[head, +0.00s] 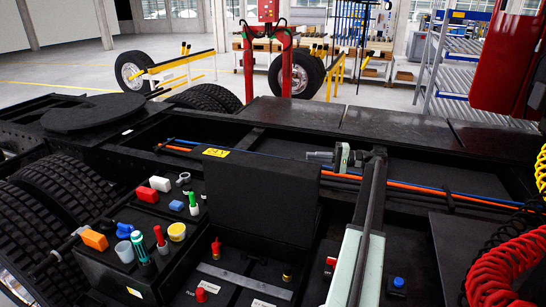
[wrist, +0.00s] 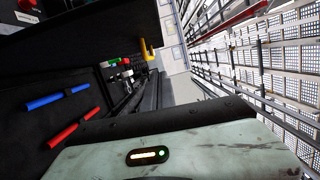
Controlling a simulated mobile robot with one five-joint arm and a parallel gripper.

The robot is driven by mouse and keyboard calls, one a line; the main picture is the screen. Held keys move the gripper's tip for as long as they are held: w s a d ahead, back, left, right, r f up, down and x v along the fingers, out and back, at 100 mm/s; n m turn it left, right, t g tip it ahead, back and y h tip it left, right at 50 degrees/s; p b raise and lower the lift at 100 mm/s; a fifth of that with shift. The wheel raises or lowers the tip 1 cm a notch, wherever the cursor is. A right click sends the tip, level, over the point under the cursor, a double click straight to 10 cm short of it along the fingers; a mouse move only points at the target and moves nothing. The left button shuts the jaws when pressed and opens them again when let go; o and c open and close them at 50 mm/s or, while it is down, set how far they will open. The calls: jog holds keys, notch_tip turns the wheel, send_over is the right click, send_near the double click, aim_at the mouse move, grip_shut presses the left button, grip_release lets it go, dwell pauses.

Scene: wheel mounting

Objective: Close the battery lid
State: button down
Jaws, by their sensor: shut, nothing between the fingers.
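The battery lid (head: 262,197) is a flat black panel with a yellow warning label, standing raised at the back of the battery box. The open box below shows battery tops (head: 245,275) with red and brass-coloured terminals and grey straps. My gripper (head: 318,156) is shut and empty. It appears just behind and to the right of the lid's upper right corner, pointing left; whether it touches the lid cannot be told. In the wrist view my pale green arm part fills the bottom and no fingertips show clearly. A dark panel there at upper left may be the lid.
Left of the box, a black top (head: 130,250) holds several small coloured parts. Blue and orange lines (head: 430,187) run along the chassis behind the lid. Red coiled hoses (head: 500,270) hang at right. A red stand (head: 288,65) and wheels are farther back.

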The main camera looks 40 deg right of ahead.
aim_at(283, 159)
jog(key=w+a, duration=0.1)
jog(key=a, duration=0.2)
jog(key=w+a, duration=0.2)
jog(key=a, duration=0.2)
jog(key=w+a, duration=0.2)
jog(key=a, duration=0.1)
jog(key=shift+w+a+r, duration=0.2)
jog(key=shift+a+r, duration=0.05)
jog(key=shift+a, duration=0.05)
